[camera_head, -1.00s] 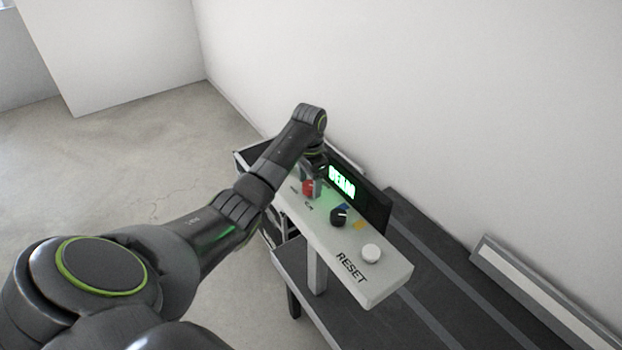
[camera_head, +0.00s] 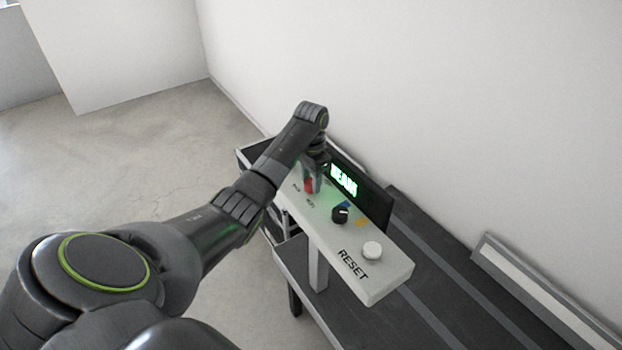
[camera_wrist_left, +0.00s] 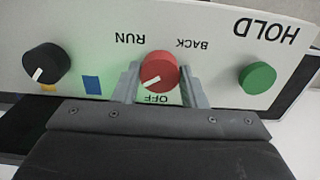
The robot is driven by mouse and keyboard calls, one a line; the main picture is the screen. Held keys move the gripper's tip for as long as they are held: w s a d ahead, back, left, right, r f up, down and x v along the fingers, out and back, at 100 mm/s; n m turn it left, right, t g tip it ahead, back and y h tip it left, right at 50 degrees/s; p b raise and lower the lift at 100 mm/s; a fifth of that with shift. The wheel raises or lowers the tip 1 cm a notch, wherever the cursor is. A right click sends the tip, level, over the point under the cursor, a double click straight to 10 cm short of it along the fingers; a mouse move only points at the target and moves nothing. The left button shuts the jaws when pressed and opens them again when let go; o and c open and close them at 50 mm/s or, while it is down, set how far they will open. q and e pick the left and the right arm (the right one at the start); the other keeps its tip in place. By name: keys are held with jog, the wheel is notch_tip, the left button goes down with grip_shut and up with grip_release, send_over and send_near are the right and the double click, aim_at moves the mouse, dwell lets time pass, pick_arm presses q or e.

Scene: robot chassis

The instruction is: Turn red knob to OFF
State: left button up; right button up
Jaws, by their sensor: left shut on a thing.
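The red knob (camera_wrist_left: 158,68) sits on the white control panel (camera_wrist_left: 220,62). In the left wrist view its white pointer slants to the lower left, on the side of the "OFF" label (camera_wrist_left: 158,98). "RUN" (camera_wrist_left: 130,38) and "BACK" (camera_wrist_left: 192,43) are printed beyond it. My left gripper (camera_wrist_left: 160,82) is shut on the red knob, one finger on each side. In the head view the left gripper (camera_head: 313,180) comes down over the red knob (camera_head: 308,186) and hides part of it. My right gripper is not in view.
A black knob (camera_head: 340,215) and a white button (camera_head: 372,250) by "RESET" lie along the panel. A green button (camera_wrist_left: 257,77) is on the other side. A lit green display (camera_head: 343,181) stands behind the panel. A dark bench (camera_head: 440,275) lies below, near the wall.

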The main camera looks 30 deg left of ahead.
pick_arm(q)
jog(key=n, duration=0.5)
jog(key=shift+n, duration=0.4)
jog(key=n, duration=0.5)
dwell(0.4)
jog(key=o, duration=1)
jog(key=shift+w, duration=0.1)
